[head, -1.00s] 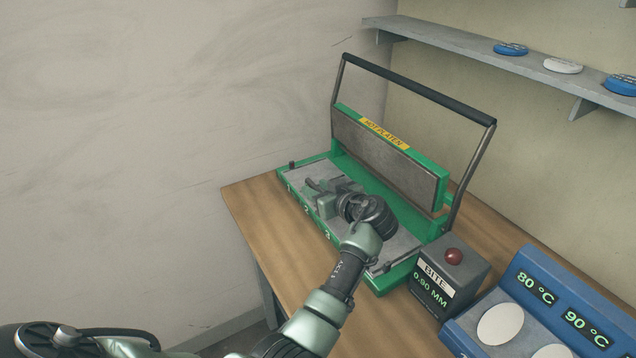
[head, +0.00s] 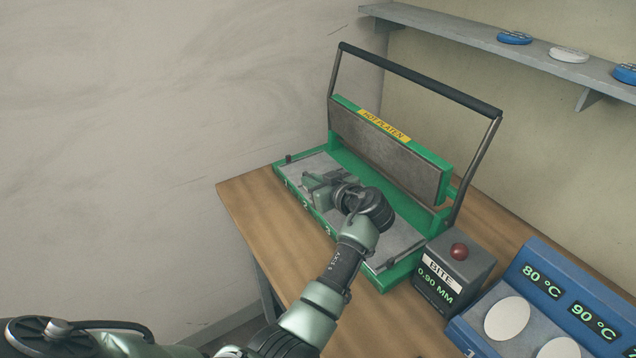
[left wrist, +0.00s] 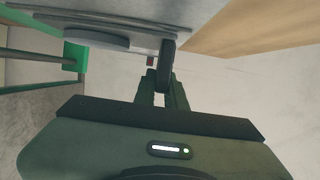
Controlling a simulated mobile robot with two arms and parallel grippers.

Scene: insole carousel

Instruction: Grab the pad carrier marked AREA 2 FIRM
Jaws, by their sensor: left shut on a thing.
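My left gripper (head: 318,188) is over the grey bed of the green press, near its left end. In the left wrist view its fingers (left wrist: 162,88) are shut on a dark upright tab (left wrist: 167,62). The tab stands at the edge of a grey plate with a round grey pad (left wrist: 97,39), which looks like a pad carrier. No AREA 2 FIRM marking is legible, so I cannot tell which carrier it is. The hand hides most of it in the head view. My right gripper is not in view.
The press (head: 380,283) is open, its HOT PLATEN (head: 385,150) raised under a tall bar handle. A BITE box (head: 450,280) with a red button and a blue temperature unit (head: 545,265) stand to the right. A shelf (head: 470,43) holds several discs.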

